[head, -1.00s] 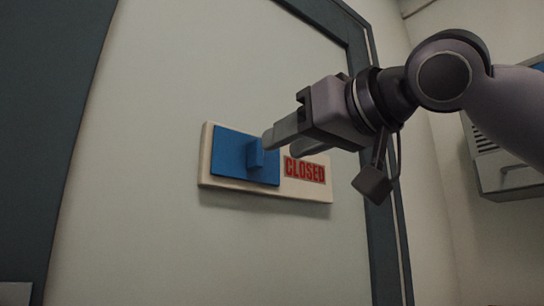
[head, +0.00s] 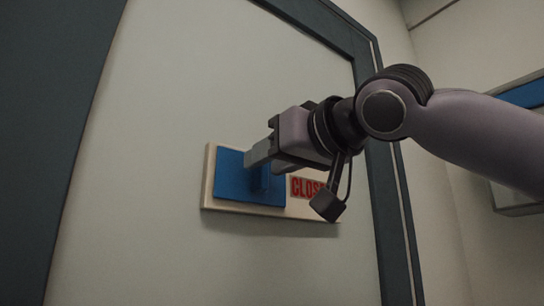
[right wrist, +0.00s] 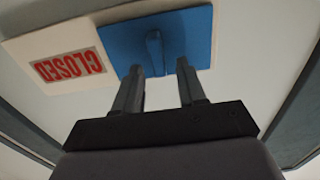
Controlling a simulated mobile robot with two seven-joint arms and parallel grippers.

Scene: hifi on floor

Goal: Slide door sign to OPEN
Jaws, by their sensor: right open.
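The door sign is a cream board (head: 208,180) fixed on the pale door, with a blue sliding panel (head: 232,185) covering its left part in the head view. The red CLOSED label (head: 303,187) shows to the right of the panel, partly hidden by my right wrist. The panel has a raised blue handle (right wrist: 155,52), seen in the right wrist view. My right gripper (head: 256,160) is open at the panel, its two fingers (right wrist: 160,80) pointing toward the handle, one on each side. Whether they touch it I cannot tell. My left gripper is out of view.
A dark door frame (head: 385,220) runs down the right side of the door. A wall unit with a blue stripe (head: 525,93) is at the far right. The door surface below the sign is clear.

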